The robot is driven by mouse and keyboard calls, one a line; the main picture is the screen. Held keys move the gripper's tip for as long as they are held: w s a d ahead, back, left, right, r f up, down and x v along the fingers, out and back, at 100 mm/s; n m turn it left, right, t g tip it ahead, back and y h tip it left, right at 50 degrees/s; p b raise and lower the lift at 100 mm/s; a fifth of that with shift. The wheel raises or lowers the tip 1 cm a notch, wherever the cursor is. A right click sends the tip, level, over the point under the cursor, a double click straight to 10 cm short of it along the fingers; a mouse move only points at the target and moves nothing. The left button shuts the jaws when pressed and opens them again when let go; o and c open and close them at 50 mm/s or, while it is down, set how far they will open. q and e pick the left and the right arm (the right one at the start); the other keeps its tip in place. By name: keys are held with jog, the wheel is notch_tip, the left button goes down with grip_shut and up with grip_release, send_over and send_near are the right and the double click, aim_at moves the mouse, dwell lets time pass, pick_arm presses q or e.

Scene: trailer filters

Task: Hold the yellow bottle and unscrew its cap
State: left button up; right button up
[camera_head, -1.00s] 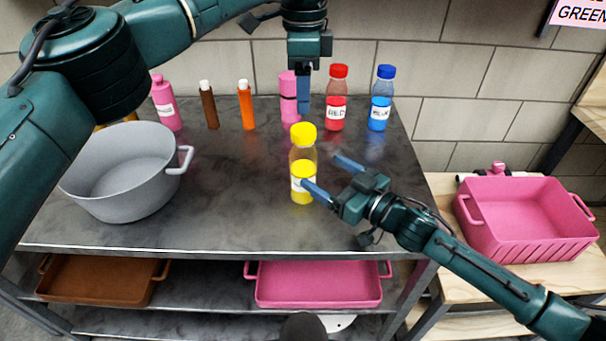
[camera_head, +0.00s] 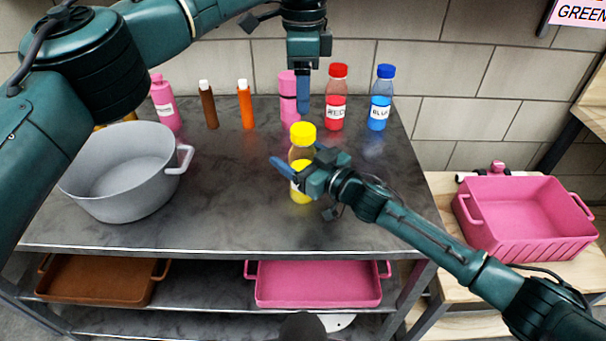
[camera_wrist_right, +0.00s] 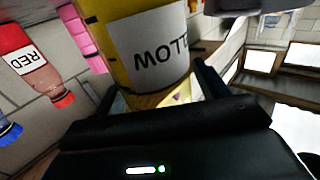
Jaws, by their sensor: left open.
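The yellow bottle (camera_head: 301,152) stands upright on the dark metal table with its yellow cap (camera_head: 303,133) on. My right gripper (camera_head: 292,172) is at the bottle's lower half, one blue finger showing in front and to the left; the other finger is hidden. In the right wrist view the bottle (camera_wrist_right: 98,40), with its upside-down label, sits between the two fingers (camera_wrist_right: 158,92); whether both touch it is unclear. My left gripper (camera_head: 303,95) points down above and behind the cap in the picture, open and empty, apart from the cap.
A red bottle (camera_head: 336,100) and a blue bottle (camera_head: 380,100) stand behind, to the right. Pink (camera_head: 163,105), brown (camera_head: 208,108) and orange (camera_head: 246,108) bottles stand along the back left. A grey pot (camera_head: 120,190) is at left. The table's front middle is clear.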

aim_at(303, 129)
jog(key=c, duration=1.3)
pick_arm(q)
jog(key=shift+m, duration=0.3)
pick_arm(e)
grip_shut()
pick_arm(q)
jog(key=m, duration=0.4)
jog(key=shift+m, duration=0.4)
jog(key=m, duration=1)
jog(key=shift+m, duration=0.4)
jog(key=m, duration=1.2)
jog(key=shift+m, duration=0.4)
jog(key=m, duration=1.4)
jog(key=shift+m, duration=0.4)
jog(key=m, duration=1.4)
jog(key=shift+m, duration=0.4)
jog(key=shift+f, duration=4)
